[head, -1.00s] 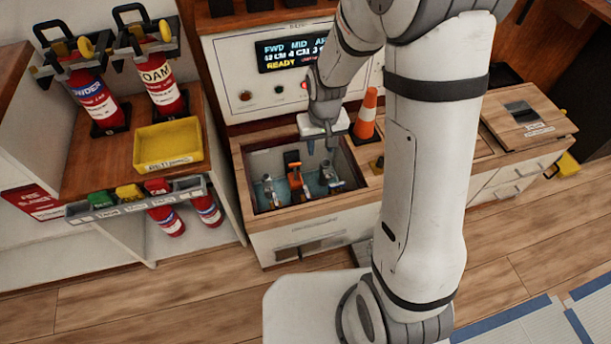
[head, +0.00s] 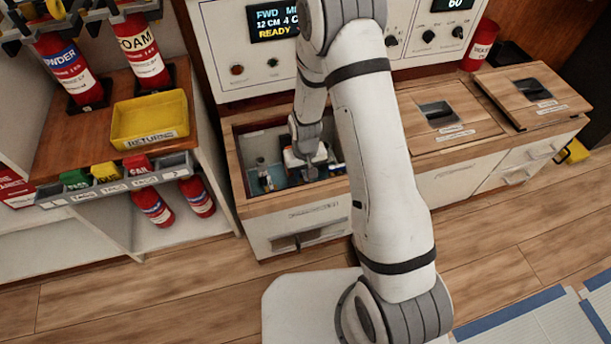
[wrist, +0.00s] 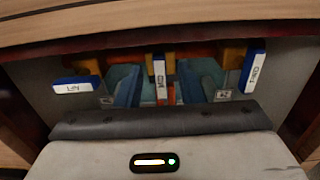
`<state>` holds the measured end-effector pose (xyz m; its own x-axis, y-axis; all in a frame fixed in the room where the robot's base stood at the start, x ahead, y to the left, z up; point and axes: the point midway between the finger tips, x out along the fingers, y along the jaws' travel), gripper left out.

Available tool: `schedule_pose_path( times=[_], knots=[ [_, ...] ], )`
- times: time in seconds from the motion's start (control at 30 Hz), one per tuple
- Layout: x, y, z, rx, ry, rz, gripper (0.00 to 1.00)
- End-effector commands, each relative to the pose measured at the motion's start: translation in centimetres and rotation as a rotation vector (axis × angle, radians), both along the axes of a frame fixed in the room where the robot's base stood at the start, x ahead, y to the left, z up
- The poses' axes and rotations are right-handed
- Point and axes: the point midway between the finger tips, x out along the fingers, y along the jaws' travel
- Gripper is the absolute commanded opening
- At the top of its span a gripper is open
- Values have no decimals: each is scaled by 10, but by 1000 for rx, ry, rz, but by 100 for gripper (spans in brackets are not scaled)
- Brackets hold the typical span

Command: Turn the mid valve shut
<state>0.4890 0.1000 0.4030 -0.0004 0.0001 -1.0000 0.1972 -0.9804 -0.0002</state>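The mid valve's handle (wrist: 160,78) carries a white MID label and stands upright in the middle of the wrist view. My gripper (wrist: 158,84) is open, with one blue-grey finger on each side of this handle and a visible gap to each. In the head view my gripper (head: 307,170) reaches down into the open valve box (head: 243,205) and hides most of the mid valve. The FWD valve's handle (wrist: 254,70) is at the right of the wrist view. Another blue handle (wrist: 76,87) with a hard-to-read label lies sideways at the left.
The box's wooden rim (wrist: 150,22) crosses the top of the wrist view. A control panel (head: 222,40) with a display reading READY stands behind. A yellow returns tray (head: 150,118) and extinguishers (head: 143,50) are on the left shelf.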

Motion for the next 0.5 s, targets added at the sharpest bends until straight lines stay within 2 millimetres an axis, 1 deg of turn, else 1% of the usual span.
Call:
schedule_pose_path(
  times=[0.07, 0.33, 0.5],
  knots=[
    [0, 0, -4, 0, 0, 0, 35],
    [0, 0, -4, 0, -1, 1, 34],
    [0, 0, -4, 0, 0, 1, 20]
  ],
)
